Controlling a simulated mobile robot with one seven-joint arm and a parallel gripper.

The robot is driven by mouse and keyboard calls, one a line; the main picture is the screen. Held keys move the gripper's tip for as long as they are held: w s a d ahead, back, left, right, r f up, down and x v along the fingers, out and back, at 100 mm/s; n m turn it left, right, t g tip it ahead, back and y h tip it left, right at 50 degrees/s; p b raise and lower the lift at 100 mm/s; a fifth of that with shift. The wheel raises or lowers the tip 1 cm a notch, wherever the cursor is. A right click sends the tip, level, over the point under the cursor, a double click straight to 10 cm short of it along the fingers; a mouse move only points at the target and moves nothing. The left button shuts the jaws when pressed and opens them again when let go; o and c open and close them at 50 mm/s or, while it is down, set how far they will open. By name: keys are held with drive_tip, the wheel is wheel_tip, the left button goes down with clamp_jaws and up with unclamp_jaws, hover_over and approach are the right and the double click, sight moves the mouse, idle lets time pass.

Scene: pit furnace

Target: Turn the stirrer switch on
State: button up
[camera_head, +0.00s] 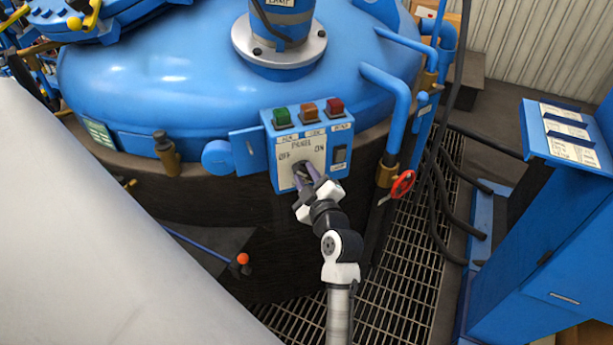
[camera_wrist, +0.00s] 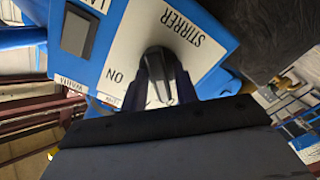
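The stirrer switch (camera_wrist: 158,60) is a dark rotary knob on a white plate (camera_head: 287,170), marked STIRRER in the wrist view. The plate is on the front of a blue control box (camera_head: 339,187). In the head view, OFF is at the plate's left and ON at its right. My gripper (camera_head: 306,174) is at the knob, with one finger on each side of it, as the wrist view (camera_wrist: 161,85) also shows. I cannot tell whether the fingers press on it.
Green (camera_head: 281,117), orange (camera_head: 308,112) and red (camera_head: 334,107) buttons top the box. A dark rocker switch (camera_head: 340,154) is right of the plate. A blue pipe (camera_head: 398,110) and a red-handled valve (camera_head: 402,184) stand close to the right. Grating (camera_head: 405,265) lies below.

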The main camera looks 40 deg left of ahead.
clamp_jaws()
drive_tip(key=shift+m, duration=0.3)
drive_tip(key=m, duration=0.3)
drive_tip(key=shift+m+b, duration=0.3)
drive_tip(key=shift+b, duration=0.1)
drive_tip(key=m, duration=0.3)
drive_tip(key=shift+w+d+r+m, duration=0.1)
drive_tip(key=shift+m, duration=0.2)
drive_tip(key=m+p, duration=0.2)
drive_tip(key=m, duration=0.4)
drive_tip(key=shift+w+m+p, duration=0.1)
drive_tip(key=shift+m+p, duration=0.75)
drive_tip(key=shift+m, duration=1.25)
